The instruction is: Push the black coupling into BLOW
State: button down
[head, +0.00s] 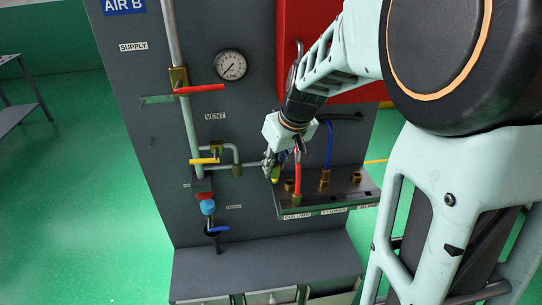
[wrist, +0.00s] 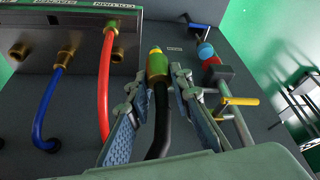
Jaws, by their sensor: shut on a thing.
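The black hose (wrist: 161,125) ends in a coupling (wrist: 157,68) with a yellow-green sleeve and a brass-coloured end. My gripper (wrist: 156,88) is shut on this coupling, with one finger on each side. In the head view, my gripper (head: 271,165) holds the coupling (head: 275,174) left of the port ledge, apart from the ports. The BLOW port (wrist: 18,52) is a bare brass fitting at the far left of the wrist view. In the head view it is the rightmost port (head: 356,177), above the partly cut-off BLOW label (head: 368,207).
A red hose (head: 297,170) and a blue hose (head: 329,145) rise from ports on the ledge (head: 338,199). A bare brass port (head: 289,186) stands beside the red hose. Pipes with a yellow-handled valve (head: 205,160) are left of my gripper. The lower shelf (head: 260,268) is clear.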

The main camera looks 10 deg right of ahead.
jog(key=shift+r, duration=1.7)
